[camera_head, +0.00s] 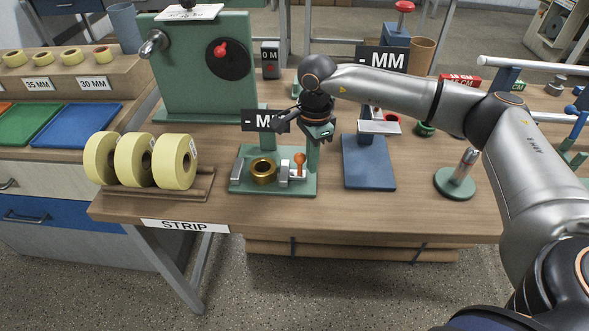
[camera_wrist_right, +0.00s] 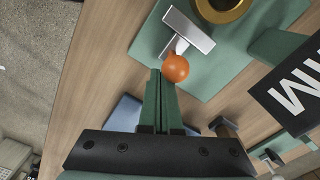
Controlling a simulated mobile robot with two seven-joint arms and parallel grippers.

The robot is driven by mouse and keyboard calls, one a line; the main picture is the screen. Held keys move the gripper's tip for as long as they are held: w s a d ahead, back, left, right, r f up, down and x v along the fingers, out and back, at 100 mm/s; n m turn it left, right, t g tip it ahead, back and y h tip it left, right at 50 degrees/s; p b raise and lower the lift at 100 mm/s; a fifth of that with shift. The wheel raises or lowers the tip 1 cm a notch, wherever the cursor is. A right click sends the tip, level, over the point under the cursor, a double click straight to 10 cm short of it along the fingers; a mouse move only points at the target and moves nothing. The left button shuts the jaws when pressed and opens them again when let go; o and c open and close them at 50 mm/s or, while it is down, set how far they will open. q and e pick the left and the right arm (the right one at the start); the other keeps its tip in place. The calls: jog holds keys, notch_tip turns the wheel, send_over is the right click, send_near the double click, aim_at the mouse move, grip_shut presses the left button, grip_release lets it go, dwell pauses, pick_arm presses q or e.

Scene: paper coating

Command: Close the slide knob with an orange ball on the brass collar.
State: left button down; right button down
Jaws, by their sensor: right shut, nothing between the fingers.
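The brass collar (camera_head: 263,170) stands on a green base plate (camera_head: 240,187) at the table's front; part of its rim shows in the right wrist view (camera_wrist_right: 222,8). Beside it is the silver slide piece (camera_head: 284,173) with the orange ball (camera_head: 299,158) on its end. In the right wrist view the orange ball (camera_wrist_right: 176,68) sits by the silver slide piece (camera_wrist_right: 190,32). My right gripper (camera_wrist_right: 158,74) is shut and empty, its fingertips close beside the ball. I cannot tell whether they touch it. My left gripper is not in view.
Yellow paper rolls (camera_head: 134,160) lie on a wooden rack to the left. A blue stand (camera_head: 368,165) is right of the green plate, and a green-based post (camera_head: 455,182) is farther right. A large green machine (camera_head: 190,70) stands behind. The table's front edge is close.

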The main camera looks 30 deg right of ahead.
aim_at(300, 154)
jog(key=shift+w+a, duration=0.4)
jog(key=shift+a, duration=0.3)
jog(key=shift+w+a, duration=0.4)
jog(key=shift+a, duration=0.35)
jog(key=shift+r, duration=0.1)
jog(key=shift+s+d+r+p, duration=0.15)
jog(key=shift+r+p, duration=0.2)
jog(key=shift+r, duration=0.2)
jog(key=shift+d+r+p, duration=0.1)
jog(key=shift+r+p, duration=0.2)
jog(key=shift+r, duration=0.2)
jog(key=shift+s+d+r+p, duration=0.15)
jog(key=shift+d+r+p, duration=0.15)
jog(key=shift+r, duration=0.45)
notch_tip(300, 154, up, 12)
jog(key=shift+f+b, duration=0.15)
jog(key=shift+b, duration=0.25)
